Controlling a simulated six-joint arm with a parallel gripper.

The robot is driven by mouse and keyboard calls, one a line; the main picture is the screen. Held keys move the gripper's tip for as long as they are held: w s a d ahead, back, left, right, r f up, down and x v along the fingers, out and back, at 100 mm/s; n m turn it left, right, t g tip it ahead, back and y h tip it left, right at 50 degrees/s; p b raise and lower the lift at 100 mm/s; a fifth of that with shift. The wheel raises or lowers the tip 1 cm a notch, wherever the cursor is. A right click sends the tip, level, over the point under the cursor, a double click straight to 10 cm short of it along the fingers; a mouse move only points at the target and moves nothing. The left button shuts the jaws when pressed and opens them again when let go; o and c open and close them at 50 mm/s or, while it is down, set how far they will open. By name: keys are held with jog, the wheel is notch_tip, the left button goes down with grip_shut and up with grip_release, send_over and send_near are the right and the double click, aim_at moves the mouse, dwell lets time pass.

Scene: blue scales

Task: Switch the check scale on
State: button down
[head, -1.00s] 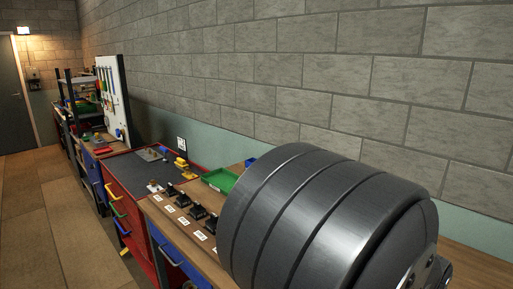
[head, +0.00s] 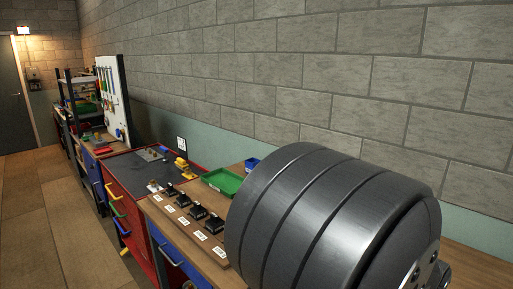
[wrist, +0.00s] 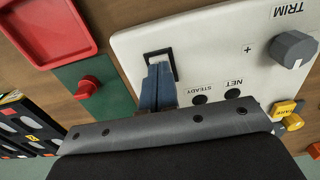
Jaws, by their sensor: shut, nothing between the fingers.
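In the wrist view a white scale panel (wrist: 215,50) shows upside down, with the labels TRIM, NET and STEADY; I cannot read whether it is the check scale. A black-framed switch (wrist: 160,55) is set in the panel. My gripper (wrist: 158,70) is shut and empty, its blue-grey fingertips at the switch and covering part of it. I cannot tell whether they touch it or which way it is set. A grey knob (wrist: 292,48) sits beside TRIM. In the head view my arm hides the scale and the gripper.
A red tray (wrist: 45,30) and a green plate (wrist: 105,88) with a red knob (wrist: 88,86) lie left of the panel. A yellow part (wrist: 287,108) is at its right. In the head view, several black devices (head: 196,210) and a green tray (head: 222,181) stand on the bench.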

jog(key=shift+f, duration=0.55)
jog(key=shift+r, duration=3.5)
jog(key=shift+f, duration=3.55)
jog(key=shift+r, duration=0.15)
